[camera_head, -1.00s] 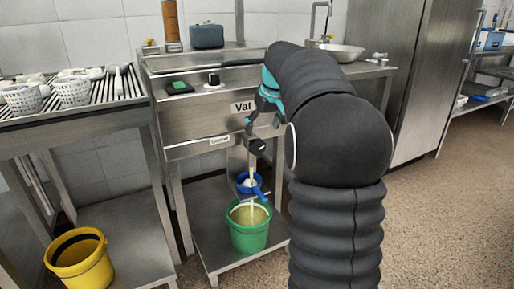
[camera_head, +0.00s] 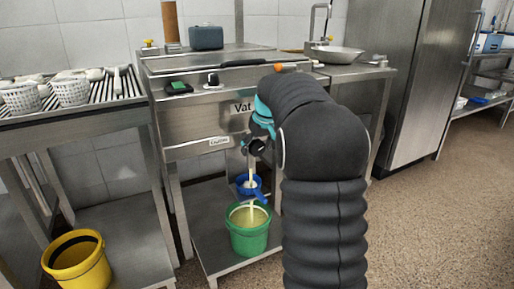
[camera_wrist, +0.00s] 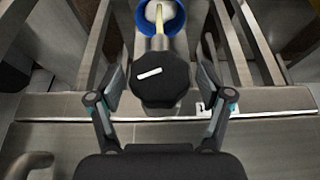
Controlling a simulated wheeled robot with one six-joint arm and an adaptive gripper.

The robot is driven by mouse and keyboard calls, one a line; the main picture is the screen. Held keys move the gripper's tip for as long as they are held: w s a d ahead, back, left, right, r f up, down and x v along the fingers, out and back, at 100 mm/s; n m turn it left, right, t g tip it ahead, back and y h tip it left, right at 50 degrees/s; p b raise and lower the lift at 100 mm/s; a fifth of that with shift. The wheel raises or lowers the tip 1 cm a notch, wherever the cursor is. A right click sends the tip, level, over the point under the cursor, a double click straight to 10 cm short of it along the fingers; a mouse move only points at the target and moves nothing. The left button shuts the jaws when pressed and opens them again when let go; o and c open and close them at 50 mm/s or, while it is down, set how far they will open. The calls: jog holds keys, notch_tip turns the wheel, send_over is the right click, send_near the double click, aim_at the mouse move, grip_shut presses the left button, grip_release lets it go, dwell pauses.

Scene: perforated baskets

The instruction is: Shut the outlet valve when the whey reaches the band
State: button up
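The steel vat (camera_head: 190,120) carries a "Vat" label and an "Outlet" label. The outlet valve has a black knob, seen in the wrist view (camera_wrist: 160,80) with a white mark slightly tilted on its face. My gripper (camera_wrist: 160,84) is open, with one finger on each side of the knob and a gap on both sides. In the head view the gripper is partly hidden by my arm, near the dark knob (camera_head: 256,146). Pale whey runs down through a blue strainer (camera_head: 248,187) into a green bucket (camera_head: 249,238). Pale yellow whey shows inside; I cannot make out a band.
A yellow bucket (camera_head: 77,262) with a dark stripe stands at lower left. White perforated baskets (camera_head: 70,91) sit on the slatted draining table (camera_head: 60,112) at left. A steel sink (camera_head: 338,54) and a tall cabinet (camera_head: 405,80) are at right. The floor at right is clear.

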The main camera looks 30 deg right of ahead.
jog(key=c, duration=0.8)
jog(key=y+p, duration=0.1)
jog(key=p, duration=0.1)
jog(key=shift+d+r+y+p, duration=0.2)
jog(key=shift+y+p, duration=0.1)
jog(key=shift+y, duration=0.1)
jog(key=shift+c, duration=0.3)
jog(key=shift+a+f+m+y+p, duration=0.15)
jog(key=shift+m+y+p, duration=0.35)
jog(key=shift+y, duration=0.7)
jog(key=o, duration=1.2)
jog(key=shift+c, duration=0.2)
jog(key=v, duration=1.2)
